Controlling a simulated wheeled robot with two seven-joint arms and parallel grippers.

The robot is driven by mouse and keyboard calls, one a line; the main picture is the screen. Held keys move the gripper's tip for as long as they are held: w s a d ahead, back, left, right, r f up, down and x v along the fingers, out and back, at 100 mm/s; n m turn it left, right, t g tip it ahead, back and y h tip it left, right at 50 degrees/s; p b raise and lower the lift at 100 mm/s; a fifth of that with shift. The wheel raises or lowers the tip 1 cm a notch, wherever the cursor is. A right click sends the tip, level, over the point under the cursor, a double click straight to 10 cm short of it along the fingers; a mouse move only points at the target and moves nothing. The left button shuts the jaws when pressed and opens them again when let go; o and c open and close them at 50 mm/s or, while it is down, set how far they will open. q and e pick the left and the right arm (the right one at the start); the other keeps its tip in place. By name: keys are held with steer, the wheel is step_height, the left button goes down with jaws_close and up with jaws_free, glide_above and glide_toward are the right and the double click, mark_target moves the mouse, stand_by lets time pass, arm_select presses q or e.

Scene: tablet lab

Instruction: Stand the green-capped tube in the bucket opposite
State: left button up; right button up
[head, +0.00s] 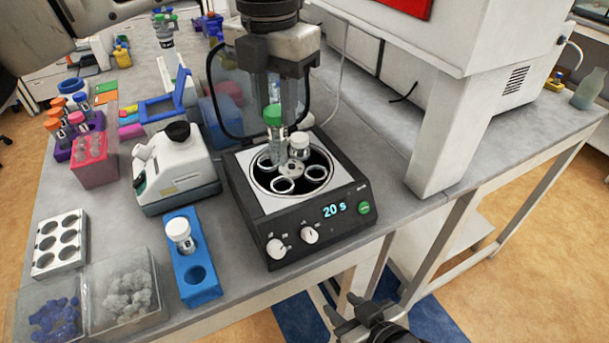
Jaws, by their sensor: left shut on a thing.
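The green-capped tube (272,114) is upright in my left gripper (274,100), which is shut on it above the open centrifuge (249,230). Its clear lower end overlaps the left part of the rotor; I cannot tell whether it is inside a bucket. A white-capped tube (299,145) stands in the back right bucket. The front left bucket (284,185), across the hub from it, looks empty, as does the right bucket (316,173). The back left bucket (264,162) is partly hidden by the tube. My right gripper (346,312) is low in front of the bench, fingers apart and empty.
The centrifuge's clear lid (233,90) stands open behind. A blue rack (190,258) with a white-capped tube (179,232) stands front left. A white instrument (175,172), tube racks and bins crowd the left. A large white machine (440,120) stands right.

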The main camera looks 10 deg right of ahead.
mark_target(279, 139)
arm_select(q)
steer(key=shift+w+d, duration=0.15)
steer(key=shift+f+b, duration=1.25)
steer(key=shift+f, duration=0.6)
steer(key=shift+f, duration=0.1)
steer(key=shift+f+b, duration=0.35)
steer(key=shift+f, duration=0.05)
steer(key=shift+f, duration=0.15)
steer(key=shift+f+b, duration=0.45)
steer(key=shift+f, duration=0.05)
steer(key=shift+f, duration=0.35)
